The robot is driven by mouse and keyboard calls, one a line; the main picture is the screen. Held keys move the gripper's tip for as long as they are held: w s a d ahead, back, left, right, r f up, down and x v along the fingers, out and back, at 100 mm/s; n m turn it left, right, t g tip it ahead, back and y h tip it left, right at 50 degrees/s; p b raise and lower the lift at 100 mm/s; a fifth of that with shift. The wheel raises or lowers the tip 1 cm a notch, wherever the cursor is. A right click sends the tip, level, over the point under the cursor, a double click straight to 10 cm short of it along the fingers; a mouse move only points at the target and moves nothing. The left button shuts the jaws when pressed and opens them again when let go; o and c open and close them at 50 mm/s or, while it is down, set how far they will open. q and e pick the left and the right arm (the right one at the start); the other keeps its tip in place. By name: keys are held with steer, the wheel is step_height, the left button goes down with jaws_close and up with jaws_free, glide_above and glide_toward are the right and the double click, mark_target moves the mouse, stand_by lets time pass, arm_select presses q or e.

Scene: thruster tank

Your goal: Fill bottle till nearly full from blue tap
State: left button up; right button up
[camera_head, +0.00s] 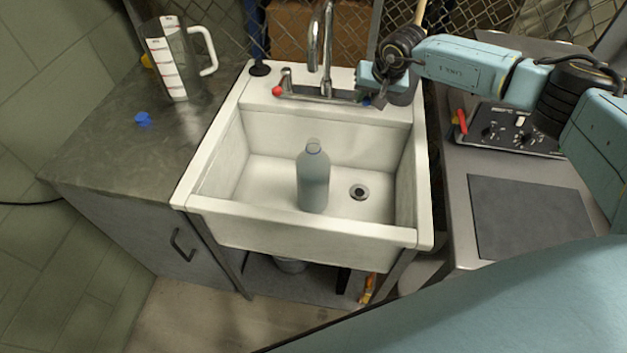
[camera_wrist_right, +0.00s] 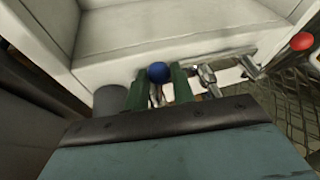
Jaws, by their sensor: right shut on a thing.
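The translucent grey-blue bottle (camera_head: 313,182) stands upright and uncapped in the white sink (camera_head: 262,222). Its water level is hard to tell. The metal faucet (camera_head: 314,42) arches at the back, and I see no stream from its spout. The blue tap (camera_head: 366,101) is at the faucet's right end. My right gripper (camera_head: 377,99) is at it, partly covering it. In the right wrist view the blue knob (camera_wrist_right: 157,72) sits between the green fingers of the gripper (camera_wrist_right: 157,85), which is shut on it. My left gripper is not in view.
A red tap (camera_head: 278,91) is at the faucet's left. A blue cap (camera_head: 143,118) and a measuring jug (camera_head: 172,62) are on the left counter (camera_head: 110,150). A drain (camera_head: 359,191) is right of the bottle. A panel with knobs (camera_head: 510,132) lies on the right counter.

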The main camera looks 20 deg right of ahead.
steer(key=shift+s+a+f, duration=0.15)
steer(key=shift+f, duration=0.05)
steer(key=shift+s+d+b, duration=0.15)
steer(key=shift+s+d, duration=0.15)
steer(key=shift+d, duration=0.65)
steer(key=shift+s+d+b, duration=0.15)
steer(key=shift+s+d, duration=0.15)
steer(key=shift+d, duration=0.9)
steer(key=shift+r, duration=0.1)
steer(key=a, duration=0.1)
steer(key=w+a, duration=0.1)
steer(key=a, duration=0.2)
steer(key=shift+w+a, duration=0.15)
steer(key=shift+w, duration=0.2)
steer(key=shift+a, duration=0.1)
steer(key=shift+a, duration=0.2)
steer(key=shift+d, duration=0.1)
